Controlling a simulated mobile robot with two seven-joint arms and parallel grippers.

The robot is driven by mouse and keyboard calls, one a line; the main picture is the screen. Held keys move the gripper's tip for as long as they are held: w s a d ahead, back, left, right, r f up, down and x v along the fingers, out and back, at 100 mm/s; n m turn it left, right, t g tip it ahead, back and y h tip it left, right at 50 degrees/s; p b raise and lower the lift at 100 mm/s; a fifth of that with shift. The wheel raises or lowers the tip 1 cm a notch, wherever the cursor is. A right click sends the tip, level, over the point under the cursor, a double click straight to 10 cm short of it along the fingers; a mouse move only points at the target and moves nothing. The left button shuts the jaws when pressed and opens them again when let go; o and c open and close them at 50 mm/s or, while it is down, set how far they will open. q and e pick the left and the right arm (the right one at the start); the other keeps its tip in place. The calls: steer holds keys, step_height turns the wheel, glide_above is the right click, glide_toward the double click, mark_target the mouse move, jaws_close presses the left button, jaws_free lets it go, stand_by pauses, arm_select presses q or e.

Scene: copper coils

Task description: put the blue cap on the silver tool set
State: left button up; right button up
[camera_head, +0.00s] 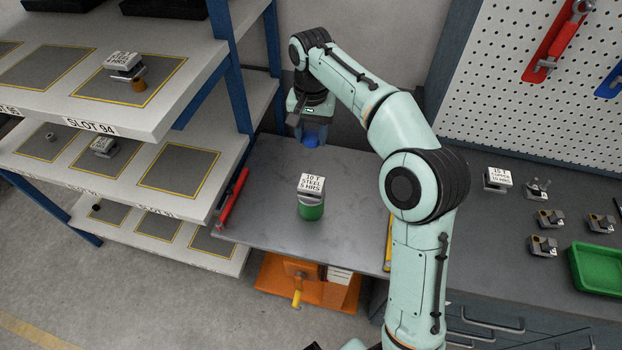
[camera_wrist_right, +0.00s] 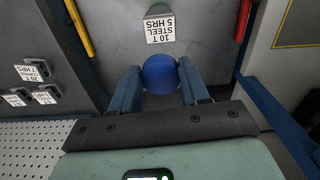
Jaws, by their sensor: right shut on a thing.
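The blue cap (camera_head: 312,137) is held between the fingers of my right gripper (camera_head: 310,135), above the back of the grey table. In the right wrist view the round blue cap (camera_wrist_right: 160,74) sits between both fingers. A silver block with a white label reading "10 T STEEL 5 HRS" (camera_head: 312,184) stands at a green cylinder (camera_head: 311,210) in the middle of the table, nearer the front than my gripper. Several small silver tool pieces (camera_head: 543,246) stand on the right bench. I cannot tell which silver item is the tool set. My left gripper is not in view.
A red bar (camera_head: 233,200) lies along the table's left edge, beside the shelf rack (camera_head: 190,112). A green tray (camera_head: 598,270) and a labelled block (camera_head: 497,179) are on the right bench. A pegboard (camera_head: 510,90) rises behind. The table around the green cylinder is clear.

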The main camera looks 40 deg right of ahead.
mark_target(312, 137)
step_height(312, 137, down, 10)
steer(key=shift+f+b, duration=0.25)
steer(key=shift+b, duration=0.75)
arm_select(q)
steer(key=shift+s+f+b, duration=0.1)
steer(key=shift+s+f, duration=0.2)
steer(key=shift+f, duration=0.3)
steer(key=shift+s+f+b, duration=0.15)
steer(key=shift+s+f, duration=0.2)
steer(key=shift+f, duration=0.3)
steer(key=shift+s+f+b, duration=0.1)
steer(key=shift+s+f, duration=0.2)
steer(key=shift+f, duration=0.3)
arm_select(e)
steer(key=shift+f, duration=2.6)
steer(key=shift+f, duration=0.15)
steer(key=o, duration=1)
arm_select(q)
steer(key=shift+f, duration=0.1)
arm_select(e)
steer(key=shift+o, duration=0.2)
step_height(312, 137, up, 12)
steer(key=shift+r+p, duration=0.2)
steer(key=shift+p, duration=0.9)
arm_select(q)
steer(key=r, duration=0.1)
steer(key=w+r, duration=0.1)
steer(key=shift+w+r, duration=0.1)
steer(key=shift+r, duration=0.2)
